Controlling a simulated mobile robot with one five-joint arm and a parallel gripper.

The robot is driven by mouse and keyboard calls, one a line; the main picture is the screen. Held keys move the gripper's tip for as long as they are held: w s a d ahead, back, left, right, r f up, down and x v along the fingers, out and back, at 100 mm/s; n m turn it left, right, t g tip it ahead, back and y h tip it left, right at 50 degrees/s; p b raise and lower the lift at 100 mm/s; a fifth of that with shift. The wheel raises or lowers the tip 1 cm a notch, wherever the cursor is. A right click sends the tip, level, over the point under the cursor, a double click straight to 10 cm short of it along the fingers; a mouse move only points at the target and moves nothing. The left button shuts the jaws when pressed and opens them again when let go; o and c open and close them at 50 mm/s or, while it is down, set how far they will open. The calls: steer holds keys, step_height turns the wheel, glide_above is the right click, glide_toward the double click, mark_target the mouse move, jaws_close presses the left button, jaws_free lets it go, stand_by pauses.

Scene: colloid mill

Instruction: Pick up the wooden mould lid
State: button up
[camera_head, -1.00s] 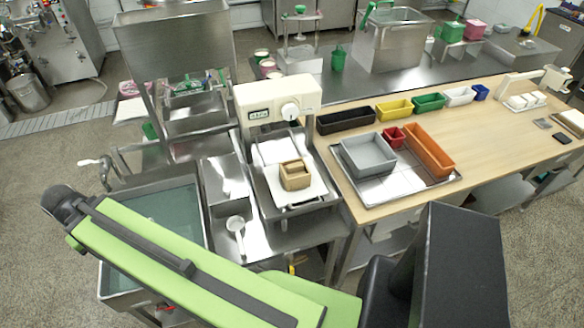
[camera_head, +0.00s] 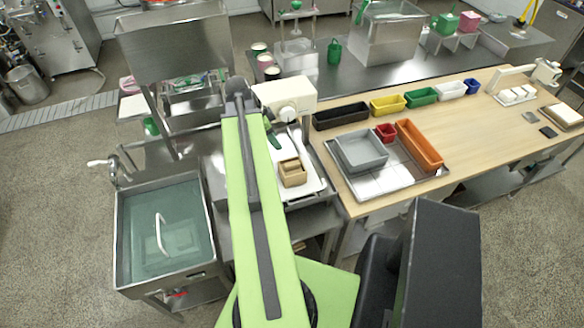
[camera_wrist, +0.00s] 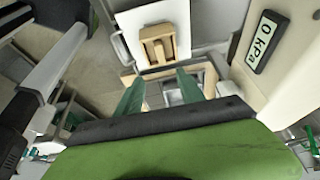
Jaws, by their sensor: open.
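The wooden mould (camera_head: 292,172) stands on the white plate of the pressing station, just right of my arm in the head view. In the wrist view its light-brown wooden top with a raised bar, which looks like the mould lid (camera_wrist: 158,42), shows beyond my fingertips. My gripper (camera_wrist: 158,76) has its two green fingers apart, with nothing held between them. The fingers appear short of the lid in the picture and not touching it; the height gap is hard to judge. In the head view only a bit of green finger shows beside the arm's end.
The press head (camera_head: 286,96) with its dial stands just behind the mould; its "0 kPa" display (camera_wrist: 263,42) is close on the right in the wrist view. A water-filled sink (camera_head: 165,235) lies left. A grey tub (camera_head: 361,152) and an orange bin (camera_head: 420,146) sit right.

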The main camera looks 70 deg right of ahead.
steer(key=b, duration=1)
glide_above(291, 164)
steer(key=w+a, duration=0.2)
steer(key=f, duration=1)
steer(key=shift+s+d+f, duration=0.15)
steer(key=shift+d+f, duration=0.05)
steer(key=shift+f, duration=0.1)
steer(key=shift+s+d+f, duration=0.1)
steer(key=b+x, duration=0.4)
steer(key=x, duration=0.1)
steer(key=shift+f+b, duration=0.1)
steer(key=shift+b, duration=0.2)
steer(key=shift+c, duration=0.2)
jaws_close()
